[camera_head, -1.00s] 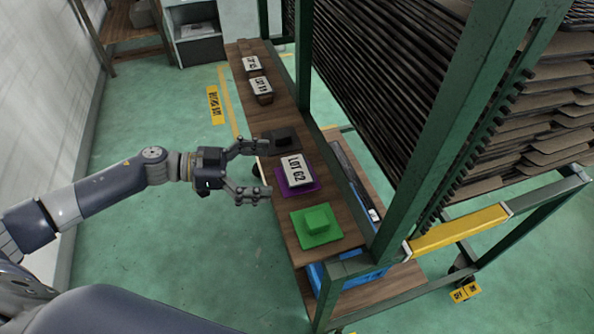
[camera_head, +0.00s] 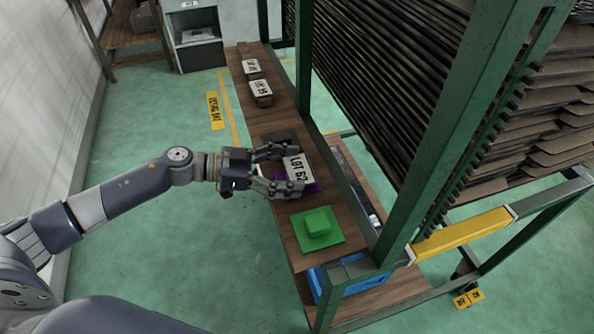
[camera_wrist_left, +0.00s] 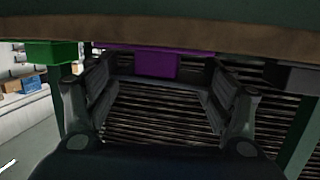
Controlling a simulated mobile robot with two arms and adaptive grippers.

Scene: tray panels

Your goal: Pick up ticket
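The white ticket (camera_head: 298,168) marked LOT 62 sits over the purple base (camera_head: 312,188) on the wooden shelf. My left gripper (camera_head: 286,170) reaches in from the left, with one finger on each side of the ticket's near end. It looks open in the left wrist view (camera_wrist_left: 158,90), with its fingers wide apart. There the purple block (camera_wrist_left: 142,64) shows between and beyond the fingers, with gaps on both sides. The ticket's white face is not seen in that view. My right gripper is not in view.
A green block (camera_head: 318,222) on a green base stands nearer on the shelf (camera_head: 290,225). A dark base (camera_head: 280,136) lies just beyond the ticket. Two more labelled blocks (camera_head: 261,92) stand farther back. A green rack post (camera_head: 305,60) rises close on the right.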

